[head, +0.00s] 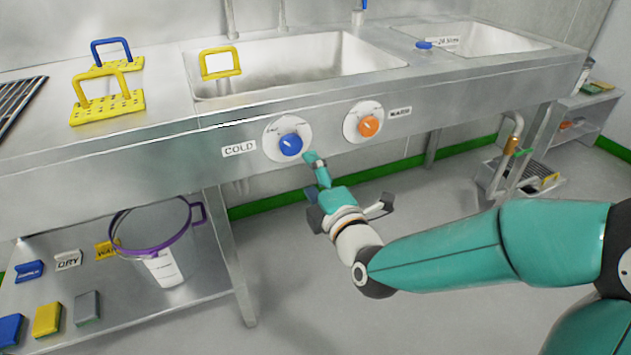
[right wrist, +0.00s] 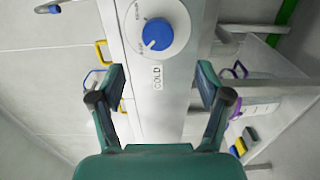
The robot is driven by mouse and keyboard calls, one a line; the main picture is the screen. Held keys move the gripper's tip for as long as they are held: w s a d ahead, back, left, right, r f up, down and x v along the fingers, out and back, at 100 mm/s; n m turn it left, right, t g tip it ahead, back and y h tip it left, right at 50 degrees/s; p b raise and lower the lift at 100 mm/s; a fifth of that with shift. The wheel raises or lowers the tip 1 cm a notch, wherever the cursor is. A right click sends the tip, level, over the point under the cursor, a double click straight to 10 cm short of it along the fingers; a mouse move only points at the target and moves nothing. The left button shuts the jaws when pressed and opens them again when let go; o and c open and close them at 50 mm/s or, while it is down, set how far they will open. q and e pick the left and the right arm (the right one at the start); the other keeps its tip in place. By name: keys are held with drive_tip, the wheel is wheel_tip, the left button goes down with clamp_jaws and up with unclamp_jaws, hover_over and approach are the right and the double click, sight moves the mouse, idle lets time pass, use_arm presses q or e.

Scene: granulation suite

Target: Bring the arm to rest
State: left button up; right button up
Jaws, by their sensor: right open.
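My right arm comes in from the right in the head view. Its right gripper (head: 314,160) is just below and to the right of the blue COLD knob (head: 291,145) on the sink's front panel. In the right wrist view the gripper (right wrist: 162,82) is open with its two fingers wide apart and nothing between them. The blue knob (right wrist: 157,34) and its white dial show ahead, beyond the fingertips. I cannot tell from the head view whether a finger touches the panel. My left gripper is not in view.
An orange knob (head: 369,126) is right of the blue one. Yellow-handled (head: 107,105) and blue-handled blocks stand on the counter. A purple-rimmed clear bucket (head: 163,262) is on the lower shelf with several coloured blocks. Floor right of the shelf is clear beneath my arm.

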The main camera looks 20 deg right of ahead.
drive_tip(key=shift+s, duration=0.8)
wheel_tip(320, 180, down, 18)
drive_tip(key=g, duration=0.5)
drive_tip(key=s+a+f+m+g+y, duration=0.1)
drive_tip(key=s+f+m+g, duration=0.25)
drive_tip(key=f, duration=0.55)
drive_tip(key=s+a+f+m+g, duration=0.15)
drive_tip(key=s+f, duration=0.25)
drive_tip(key=f, duration=0.4)
drive_tip(key=s+a+f+m+g+y, duration=0.1)
drive_tip(key=s+a+f+m+g, duration=0.1)
drive_tip(key=s+f+m+g, duration=0.45)
drive_tip(key=s+a+f+m+g+y, duration=0.1)
drive_tip(key=s+a+f+m, duration=0.15)
drive_tip(key=s+m, duration=0.65)
wheel_tip(320, 180, up, 30)
drive_tip(key=p, duration=3)
drive_tip(key=shift+r, duration=0.2)
